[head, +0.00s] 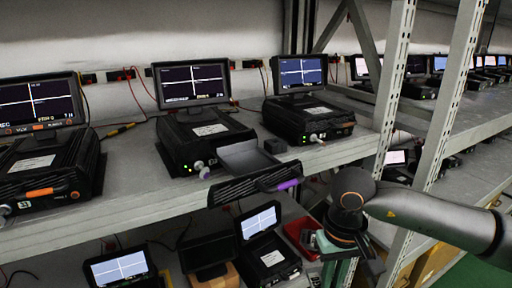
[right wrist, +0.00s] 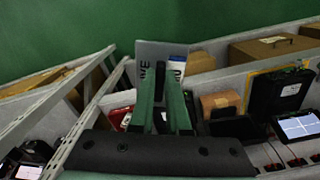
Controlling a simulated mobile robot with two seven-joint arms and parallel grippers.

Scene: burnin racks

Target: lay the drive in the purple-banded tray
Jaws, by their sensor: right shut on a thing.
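The tray (head: 243,158) is slid out from the middle tester on the upper shelf. It is dark and looks empty, and its front panel carries a purple band (head: 287,184). My right gripper (head: 338,262) is to the right of the tray and lower, in front of the shelf edge, with its green fingers pointing down. The drive is hard to make out in the head view. My left gripper is not in view.
Black testers with lit screens (head: 193,82) stand along the upper shelf (head: 145,190). A metal rack upright (head: 395,75) rises behind my right arm. The lower shelf holds more testers (head: 268,255) and a red item (head: 302,232). Loose cables hang behind the testers.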

